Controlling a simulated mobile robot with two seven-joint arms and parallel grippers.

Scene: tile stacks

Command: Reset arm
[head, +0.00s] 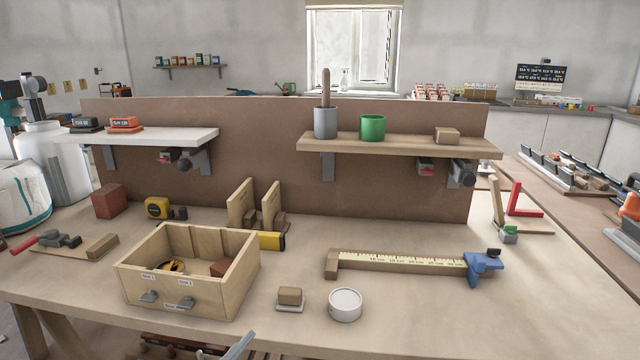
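Neither of my grippers can be made out in the head view. A grey slanted piece (238,346) cuts into the bottom edge, and I cannot tell what it belongs to. The wooden workbench (420,320) fills the foreground. An open wooden box (213,290) stands on its left part, with a yellow-and-black item and a reddish-brown block inside. A small brown block on a pale tile (290,306) sits to its right, beside a round white tin (345,304).
A wooden measuring bar (400,262) with a blue end lies at right. A back panel (260,130) carries a white shelf (150,136) and a wooden shelf (390,145) holding a grey cup (326,124) and green cup (372,128). The bench's front right is clear.

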